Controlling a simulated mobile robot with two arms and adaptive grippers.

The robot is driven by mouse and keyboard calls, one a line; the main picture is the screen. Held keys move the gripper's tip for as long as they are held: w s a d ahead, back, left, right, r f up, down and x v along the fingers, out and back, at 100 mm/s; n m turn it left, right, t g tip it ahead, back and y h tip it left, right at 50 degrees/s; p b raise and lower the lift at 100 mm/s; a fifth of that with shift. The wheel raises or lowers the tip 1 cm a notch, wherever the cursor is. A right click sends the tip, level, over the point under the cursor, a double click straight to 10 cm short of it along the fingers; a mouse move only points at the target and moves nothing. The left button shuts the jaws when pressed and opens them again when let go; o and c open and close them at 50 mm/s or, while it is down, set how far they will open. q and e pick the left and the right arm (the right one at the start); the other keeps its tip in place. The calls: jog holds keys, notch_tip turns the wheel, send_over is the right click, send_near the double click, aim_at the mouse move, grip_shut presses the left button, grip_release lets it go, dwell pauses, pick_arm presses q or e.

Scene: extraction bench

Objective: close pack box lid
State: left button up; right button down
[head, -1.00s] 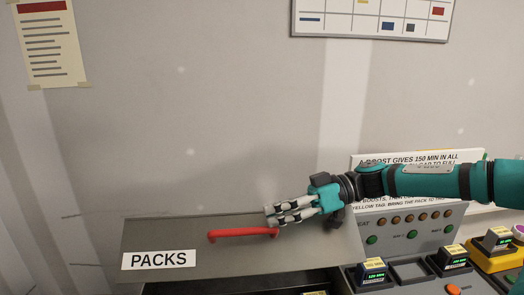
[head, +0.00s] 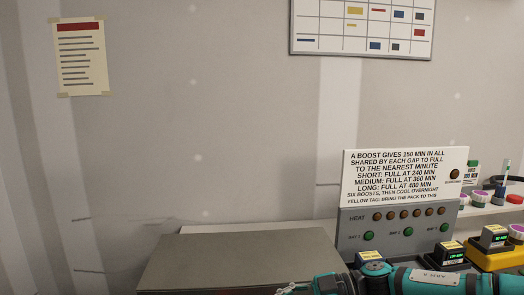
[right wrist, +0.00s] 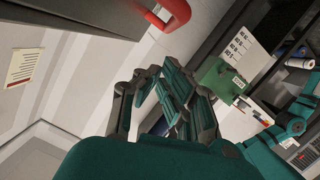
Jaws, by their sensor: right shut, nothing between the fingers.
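The pack box lid (head: 235,264) is a plain grey panel at the bottom of the head view, seen lying nearly flat. In the head view my right gripper (head: 292,288) is at the bottom edge, over the lid's right part. My left gripper is not in view.
A grey heat panel (head: 400,227) with buttons and a white instruction sign (head: 405,175) stands right of the box. Small packs (head: 450,250) and a yellow holder (head: 497,260) sit further right.

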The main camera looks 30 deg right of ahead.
jog(key=shift+w+f+b, duration=0.1)
jog(key=shift+f+b, duration=0.45)
jog(key=shift+f, duration=1.3)
